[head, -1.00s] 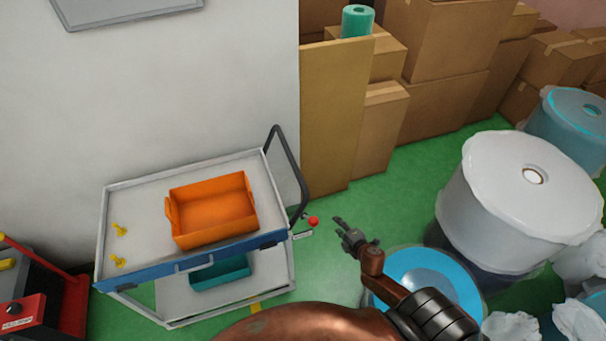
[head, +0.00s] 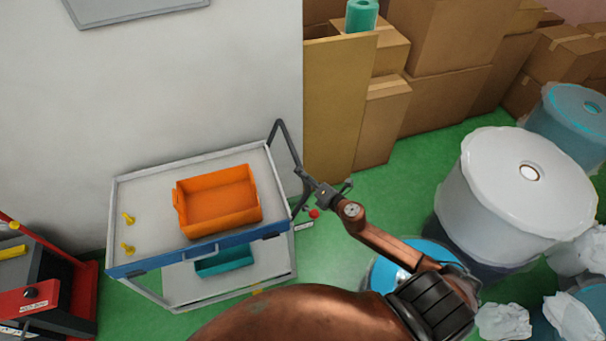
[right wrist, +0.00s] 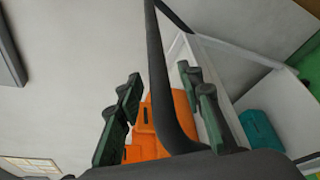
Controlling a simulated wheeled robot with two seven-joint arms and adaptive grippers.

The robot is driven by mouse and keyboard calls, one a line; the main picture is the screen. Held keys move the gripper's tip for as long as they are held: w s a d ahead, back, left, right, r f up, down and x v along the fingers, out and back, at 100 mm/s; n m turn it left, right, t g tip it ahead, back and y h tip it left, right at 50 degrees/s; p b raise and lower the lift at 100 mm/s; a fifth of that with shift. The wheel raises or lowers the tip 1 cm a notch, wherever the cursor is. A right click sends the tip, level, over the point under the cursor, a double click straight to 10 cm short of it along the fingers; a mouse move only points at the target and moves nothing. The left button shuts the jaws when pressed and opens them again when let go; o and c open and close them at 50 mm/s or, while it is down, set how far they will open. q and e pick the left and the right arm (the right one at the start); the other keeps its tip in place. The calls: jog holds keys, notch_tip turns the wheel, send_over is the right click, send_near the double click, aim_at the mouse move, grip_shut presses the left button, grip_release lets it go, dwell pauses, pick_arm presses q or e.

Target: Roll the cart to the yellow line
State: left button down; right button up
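The cart (head: 150,192) stands by the grey wall, with a grey top tray, a blue front edge and a lower shelf. Its black push handle (head: 285,146) rises at the right end. My right gripper (head: 301,175) is at the handle's side in the head view. In the right wrist view the handle bar (right wrist: 158,80) passes between the two open fingers (right wrist: 160,95), with gaps at both sides. An orange bin (head: 218,203) sits on the top tray and a teal bin (head: 224,262) on the lower shelf. My left gripper and the yellow line are not clearly in view.
Large wrapped rolls (head: 515,200) stand on the green floor at right. Cardboard boxes (head: 440,100) and a tan panel (head: 338,115) are behind. A red machine (head: 45,300) is at the left. Two yellow pieces (head: 128,219) lie on the tray.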

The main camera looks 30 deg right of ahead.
jog(key=shift+w+f, duration=0.1)
jog(key=shift+w, duration=0.4)
grip_shut()
dwell(0.4)
